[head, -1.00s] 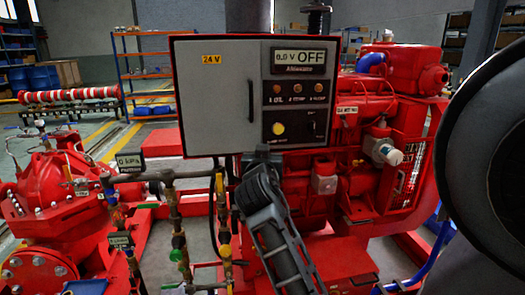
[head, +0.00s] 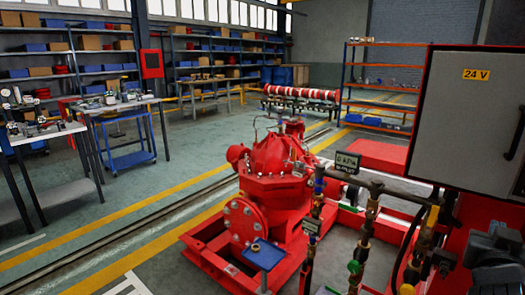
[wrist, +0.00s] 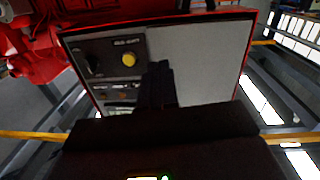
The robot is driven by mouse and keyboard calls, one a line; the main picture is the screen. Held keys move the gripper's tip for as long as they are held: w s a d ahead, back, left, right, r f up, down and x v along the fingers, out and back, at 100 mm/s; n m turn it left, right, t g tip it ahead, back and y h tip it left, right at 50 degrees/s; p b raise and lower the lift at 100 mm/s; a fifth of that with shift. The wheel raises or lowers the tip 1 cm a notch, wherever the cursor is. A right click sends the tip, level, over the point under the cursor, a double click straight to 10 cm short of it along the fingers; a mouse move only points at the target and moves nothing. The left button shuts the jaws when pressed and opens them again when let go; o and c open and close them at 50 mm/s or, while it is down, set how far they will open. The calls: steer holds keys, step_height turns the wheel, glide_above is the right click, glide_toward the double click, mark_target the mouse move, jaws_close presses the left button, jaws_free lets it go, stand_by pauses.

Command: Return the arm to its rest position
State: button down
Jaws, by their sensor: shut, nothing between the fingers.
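My gripper (wrist: 159,70) shows in the wrist view as two dark fingers shut together, with nothing between them. It is in front of the grey control box (wrist: 195,60), whose yellow button (wrist: 128,60) and dark panel appear upside down there. I cannot tell the exact gap between the fingers and the box. In the head view, dark parts of my arm and gripper show at the lower right, below the control box (head: 455,120) with its 24 V label. The right part of the box is cut off in that view.
The red pump (head: 275,175) stands left of the box, with pipes and valves (head: 363,240) between them. A small blue plate (head: 265,256) is at the pump's front. Workbenches (head: 130,103) stand at the left. The floor between the benches and pump is clear.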

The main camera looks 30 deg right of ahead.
steer(key=a+f+n+t+y, duration=0.4)
steer(key=a+f+n+y, duration=0.15)
steer(key=a, duration=0.65)
steer(key=a+f+n+t+y, duration=0.45)
steer(key=a+f, duration=0.25)
steer(key=a, duration=0.4)
steer(key=s+a+r+n+y, duration=0.2)
steer(key=s+a+y, duration=0.4)
steer(key=s+a, duration=0.6)
steer(key=shift+s+a+n+t+y, duration=0.4)
steer(key=shift+s+n, duration=0.3)
steer(key=shift+s, duration=0.35)
steer(key=shift+d, duration=0.15)
